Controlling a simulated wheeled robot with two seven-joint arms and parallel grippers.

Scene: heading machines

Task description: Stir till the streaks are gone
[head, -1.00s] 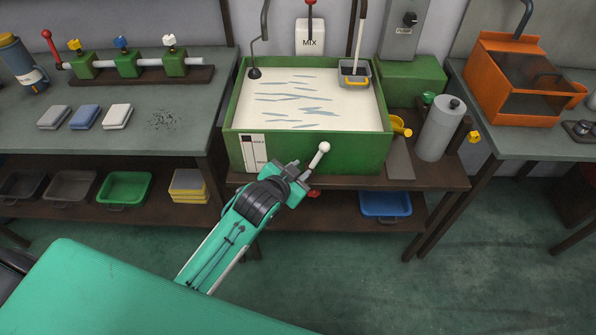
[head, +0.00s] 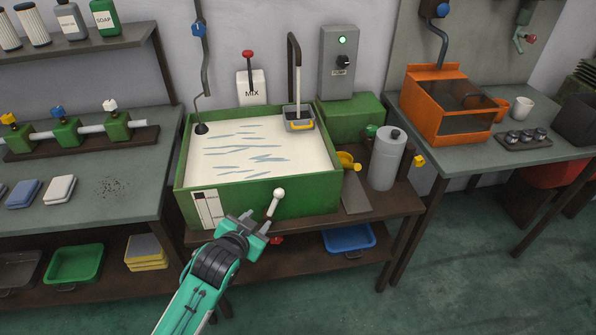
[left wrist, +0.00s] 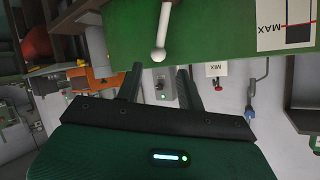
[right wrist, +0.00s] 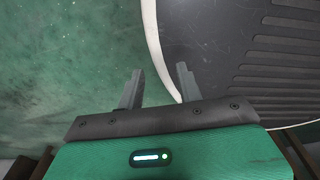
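A green tank (head: 260,192) holds pale liquid with several blue-grey streaks (head: 235,150) across it. A lever with a white knob (head: 279,193) stands at the tank's front; the knob also shows in the left wrist view (left wrist: 159,53). My left gripper (head: 259,222) is open just below the knob, which lies beyond the fingertips, apparently not gripped. A white plate marked MIX (head: 252,92) with a red-knobbed lever (head: 248,55) stands behind the tank. My right gripper (right wrist: 160,78) is open and empty, seen only in the right wrist view.
A grey skimmer-like tray (head: 299,124) sits at the tank's back right corner. A grey cylinder (head: 386,160) and yellow spout (head: 347,161) stand to the right. A control box (head: 339,60) shows a green light.

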